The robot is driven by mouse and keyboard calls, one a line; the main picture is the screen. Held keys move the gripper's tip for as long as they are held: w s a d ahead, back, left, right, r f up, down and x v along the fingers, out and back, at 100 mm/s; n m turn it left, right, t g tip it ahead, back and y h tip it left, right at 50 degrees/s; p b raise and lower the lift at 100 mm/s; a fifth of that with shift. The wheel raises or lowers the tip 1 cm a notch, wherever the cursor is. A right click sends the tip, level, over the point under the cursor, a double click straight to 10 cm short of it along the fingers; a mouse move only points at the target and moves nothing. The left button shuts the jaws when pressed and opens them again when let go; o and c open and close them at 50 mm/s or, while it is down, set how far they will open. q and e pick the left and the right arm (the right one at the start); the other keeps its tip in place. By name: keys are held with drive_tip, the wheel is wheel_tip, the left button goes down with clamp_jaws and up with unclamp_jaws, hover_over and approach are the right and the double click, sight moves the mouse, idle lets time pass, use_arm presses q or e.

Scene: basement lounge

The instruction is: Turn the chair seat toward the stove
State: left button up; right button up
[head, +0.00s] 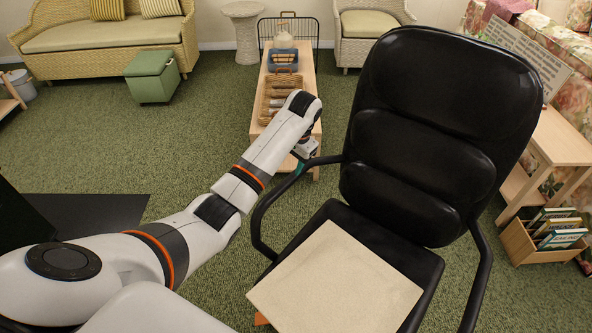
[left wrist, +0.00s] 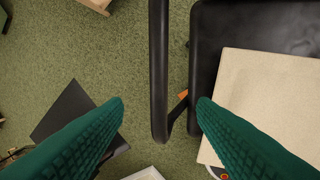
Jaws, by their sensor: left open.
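The black office chair (head: 440,120) stands at the right of the head view, its padded back at the far side and its seat nearer me. A beige square pad (head: 335,285) lies on the seat; it also shows in the left wrist view (left wrist: 270,95). My left gripper (head: 304,162) is at the far end of the chair's left armrest. In the left wrist view its green fingers (left wrist: 160,108) are open, with the black armrest (left wrist: 159,60) running between them, apparently ungripped. No stove is clearly recognisable. My right gripper is out of view.
A dark flat pad (head: 100,212) lies on the green carpet at left, beside a dark object cut off by the edge. A low wooden table (head: 258,128) with baskets stands beyond my gripper. A side table (head: 560,140) and book crate (head: 520,243) stand right.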

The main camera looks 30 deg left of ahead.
use_arm(q)
hover_over(284, 183)
drive_tip(key=d, duration=0.2)
drive_tip(key=d+x, duration=0.1)
drive_tip(key=x, duration=0.6)
drive_tip(key=b+x, duration=0.1)
drive_tip(key=x, duration=0.2)
drive_tip(key=shift+s+a+f, duration=0.1)
drive_tip(key=shift+a+f, duration=0.15)
drive_tip(key=shift+a, duration=0.05)
drive_tip(key=shift+a+f, duration=0.1)
drive_tip(key=shift+f, duration=0.35)
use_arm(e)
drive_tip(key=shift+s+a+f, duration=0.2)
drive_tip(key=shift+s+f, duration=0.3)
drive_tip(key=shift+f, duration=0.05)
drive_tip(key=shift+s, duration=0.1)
use_arm(q)
drive_tip(key=shift+c, duration=1.2)
clamp_jaws()
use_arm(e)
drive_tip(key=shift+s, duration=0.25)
